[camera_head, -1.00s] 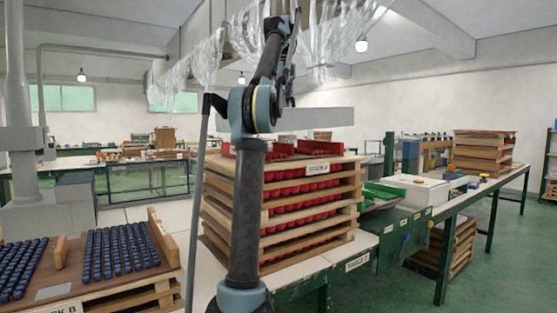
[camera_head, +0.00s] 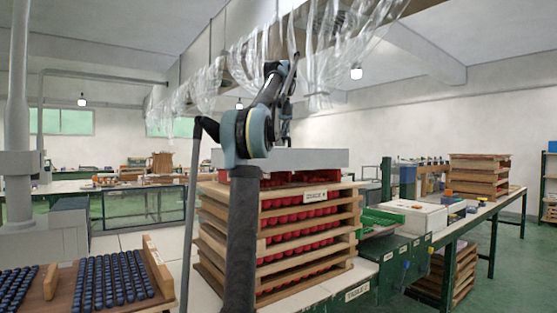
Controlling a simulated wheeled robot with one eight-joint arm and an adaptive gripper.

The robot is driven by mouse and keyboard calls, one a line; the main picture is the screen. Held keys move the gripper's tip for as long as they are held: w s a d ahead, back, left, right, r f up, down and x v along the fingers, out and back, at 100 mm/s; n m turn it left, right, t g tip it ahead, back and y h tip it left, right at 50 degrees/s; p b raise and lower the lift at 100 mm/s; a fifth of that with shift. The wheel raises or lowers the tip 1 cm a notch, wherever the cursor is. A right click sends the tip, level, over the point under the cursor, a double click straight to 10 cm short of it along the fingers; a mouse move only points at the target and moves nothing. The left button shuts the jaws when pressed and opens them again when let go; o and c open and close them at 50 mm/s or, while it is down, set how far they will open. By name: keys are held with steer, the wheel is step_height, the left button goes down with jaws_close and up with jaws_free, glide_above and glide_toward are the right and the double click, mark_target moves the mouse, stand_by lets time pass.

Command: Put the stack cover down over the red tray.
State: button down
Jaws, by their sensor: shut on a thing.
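The stack cover (camera_head: 320,159) is a flat, light grey slab, roughly level. It lies across the top of the tray stack, and my arm hides its left part. The red tray (camera_head: 343,186) is the top wooden tray of the stack, with red pieces (camera_head: 318,178) showing in a thin band under the cover. I cannot tell whether the cover touches it. My gripper (camera_head: 286,143) is above the cover's middle, shut on it; its fingertips are mostly hidden behind my arm and the cover's edge.
Several wooden trays of red pieces (camera_head: 305,213) are stacked below on a green-framed table. A rack of dark blue pieces (camera_head: 112,278) stands at the lower left. A green bin (camera_head: 378,220) and a white box (camera_head: 420,215) stand right of the stack. Clear plastic curtain (camera_head: 325,50) hangs overhead.

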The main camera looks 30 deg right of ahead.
steer(key=shift+f, duration=2.75)
steer(key=shift+f, duration=0.4)
steer(key=c, duration=1.6)
jaws_free()
steer(key=shift+c, duration=0.2)
steer(key=r, duration=1.1)
steer(key=shift+d+r, duration=0.15)
steer(key=shift+d, duration=0.2)
steer(key=shift+r, duration=0.75)
